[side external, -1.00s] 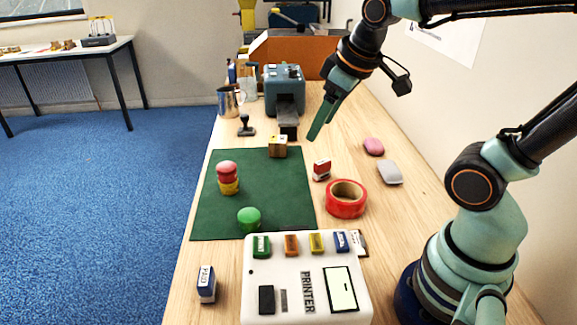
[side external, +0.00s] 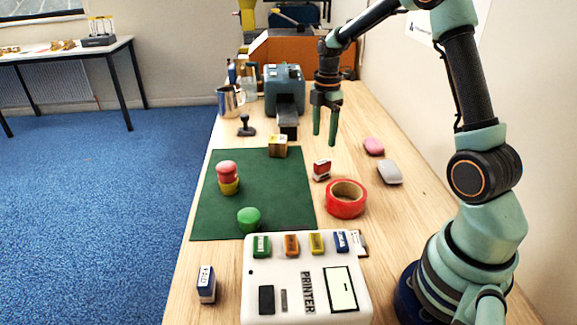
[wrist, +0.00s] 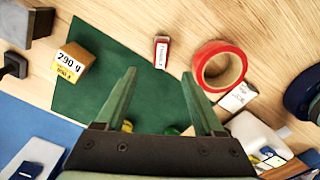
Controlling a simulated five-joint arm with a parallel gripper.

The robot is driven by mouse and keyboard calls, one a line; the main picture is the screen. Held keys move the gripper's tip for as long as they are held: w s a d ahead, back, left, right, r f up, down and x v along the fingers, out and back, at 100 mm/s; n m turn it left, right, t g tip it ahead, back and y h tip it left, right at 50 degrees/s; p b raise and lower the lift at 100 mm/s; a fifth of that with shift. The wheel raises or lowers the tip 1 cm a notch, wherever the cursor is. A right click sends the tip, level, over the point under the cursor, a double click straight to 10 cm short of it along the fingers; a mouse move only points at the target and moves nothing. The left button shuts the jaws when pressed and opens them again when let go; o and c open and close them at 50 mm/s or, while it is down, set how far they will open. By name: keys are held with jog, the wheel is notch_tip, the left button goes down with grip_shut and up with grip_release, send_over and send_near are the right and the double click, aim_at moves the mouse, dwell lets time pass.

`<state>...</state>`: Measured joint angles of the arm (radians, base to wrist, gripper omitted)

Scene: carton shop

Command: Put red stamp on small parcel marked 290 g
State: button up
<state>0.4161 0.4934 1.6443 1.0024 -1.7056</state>
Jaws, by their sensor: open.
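The red stamp (side external: 321,172) with a white label stands on the bare wood just right of the green mat (side external: 265,190). It also shows in the wrist view (wrist: 162,50), a little beyond the gap between my fingertips. The small yellow-brown parcel (side external: 278,150) sits at the mat's far edge; its white label reads "290 g" in the wrist view (wrist: 75,60). My gripper (side external: 325,138) is open and empty, pointing down with its fingers apart, near the red stamp and right of the parcel. In the wrist view my gripper (wrist: 159,74) has nothing between its fingers.
A red tape roll (side external: 346,199) lies close to the stamp. A white printer (side external: 300,280) holding several coloured stamps stands in front. A red-and-yellow stack (side external: 228,178) and a green knob (side external: 248,219) are on the mat. A grey machine (side external: 284,90) stands behind the parcel.

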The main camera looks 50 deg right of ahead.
aim_at(323, 161)
notch_tip(323, 161, down, 12)
jog(key=shift+s+d, duration=0.1)
dwell(0.5)
jog(key=shift+c, duration=0.3)
grip_shut()
jog(key=shift+r, duration=0.1)
